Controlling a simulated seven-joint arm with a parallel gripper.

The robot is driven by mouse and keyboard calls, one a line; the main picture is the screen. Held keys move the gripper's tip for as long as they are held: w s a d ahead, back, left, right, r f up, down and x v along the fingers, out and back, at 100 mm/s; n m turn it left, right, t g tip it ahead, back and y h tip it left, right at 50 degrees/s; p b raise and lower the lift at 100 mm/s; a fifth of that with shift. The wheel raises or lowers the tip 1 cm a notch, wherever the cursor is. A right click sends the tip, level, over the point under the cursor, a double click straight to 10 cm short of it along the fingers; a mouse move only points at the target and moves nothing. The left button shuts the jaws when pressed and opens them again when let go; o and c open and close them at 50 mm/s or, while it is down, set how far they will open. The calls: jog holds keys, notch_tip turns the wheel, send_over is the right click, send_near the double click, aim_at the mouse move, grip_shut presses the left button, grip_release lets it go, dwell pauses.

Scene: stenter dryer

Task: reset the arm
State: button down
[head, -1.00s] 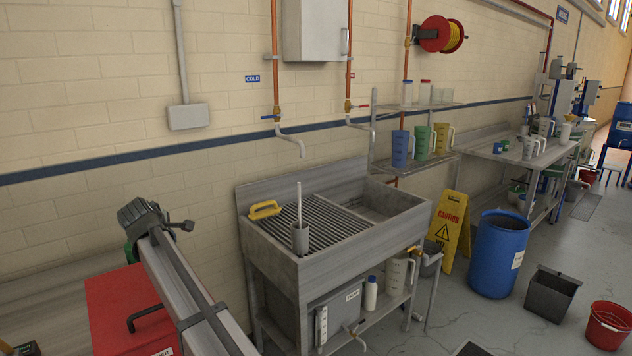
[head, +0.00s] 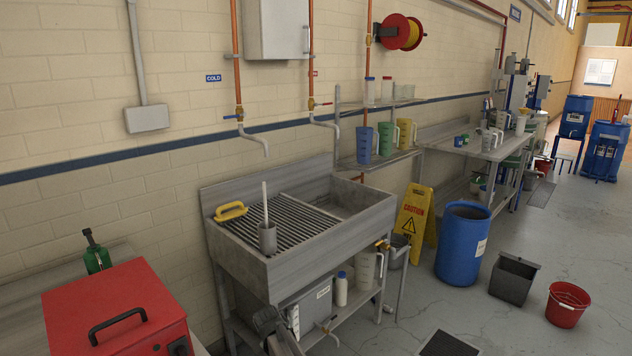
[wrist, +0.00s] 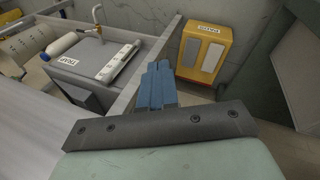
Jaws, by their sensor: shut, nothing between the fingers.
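My gripper (wrist: 158,75) shows in the wrist view as two blue fingers pressed together, shut and empty. Below them is a dark grey bracket with screws. The fingers point toward the area under the sink and touch nothing that I can see. In the head view a grey end piece of my arm (head: 266,322) shows at the bottom edge, in front of the sink's lower left. The fingers cannot be made out there.
A red toolbox (head: 118,310) is at left. In the wrist view are a grey labelled box (wrist: 85,62) and a yellow box (wrist: 207,45).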

jog(key=s+d+f+m+g, duration=0.5)
jog(key=s+d+f+m, duration=0.1)
jog(key=s+d+f, duration=1.5)
jog(key=s+d+f+m+g, duration=0.1)
jog(key=s+d+m+g, duration=0.1)
jog(key=s, duration=0.8)
jog(key=s+d+f+m+g, duration=0.1)
jog(key=s+d+m+g, duration=0.1)
jog(key=s, duration=0.8)
jog(key=s+d+f+m+g+y, duration=0.1)
jog(key=s+d+f+m, duration=0.1)
jog(key=s, duration=0.8)
jog(key=shift+d+g, duration=0.4)
jog(key=shift+d, duration=0.3)
jog(key=shift+w+f, duration=0.1)
jog(key=shift+f, duration=0.05)
